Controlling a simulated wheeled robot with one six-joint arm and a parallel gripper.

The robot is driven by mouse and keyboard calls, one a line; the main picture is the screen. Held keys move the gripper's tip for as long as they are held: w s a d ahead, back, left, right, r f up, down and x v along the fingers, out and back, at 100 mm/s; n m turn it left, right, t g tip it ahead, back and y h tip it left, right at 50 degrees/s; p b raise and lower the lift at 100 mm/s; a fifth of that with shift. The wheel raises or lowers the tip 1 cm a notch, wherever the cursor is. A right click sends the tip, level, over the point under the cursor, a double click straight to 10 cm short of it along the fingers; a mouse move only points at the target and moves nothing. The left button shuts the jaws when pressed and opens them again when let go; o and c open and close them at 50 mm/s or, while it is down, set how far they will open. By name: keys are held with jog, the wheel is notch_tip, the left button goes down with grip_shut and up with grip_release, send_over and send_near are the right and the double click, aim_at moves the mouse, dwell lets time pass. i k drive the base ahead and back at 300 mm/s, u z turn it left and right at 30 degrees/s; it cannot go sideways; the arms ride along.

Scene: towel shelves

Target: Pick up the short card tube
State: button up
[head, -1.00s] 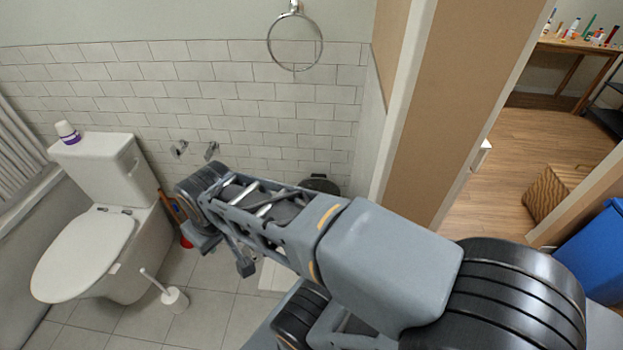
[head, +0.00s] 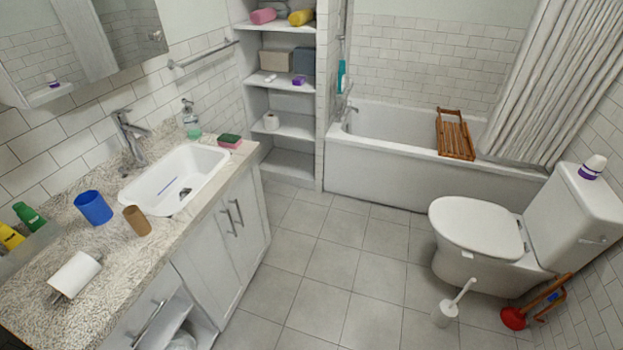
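A short brown card tube (head: 137,221) stands on the speckled counter (head: 90,318) at the left in the head view. It is just right of a blue cup (head: 93,207) and close to the front left of the white sink (head: 178,177). It looks upright or slightly tilted. My gripper and arm are not in view now, so whether the gripper is open or shut does not show.
A white roll (head: 75,274) lies on the counter in front. A tray (head: 22,245) with yellow and green bottles is at the left edge. Open tiled floor (head: 330,270) lies beside the cabinet (head: 225,225). A toilet brush (head: 446,311) and red plunger (head: 515,317) stand near the toilet (head: 480,235).

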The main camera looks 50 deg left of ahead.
aim_at(136, 219)
jog(key=k, duration=0.95)
jog(key=u, duration=1.05)
jog(key=i, duration=0.8)
jog(key=u, duration=1.45)
jog(key=i, duration=1.15)
jog(key=u, duration=2.75)
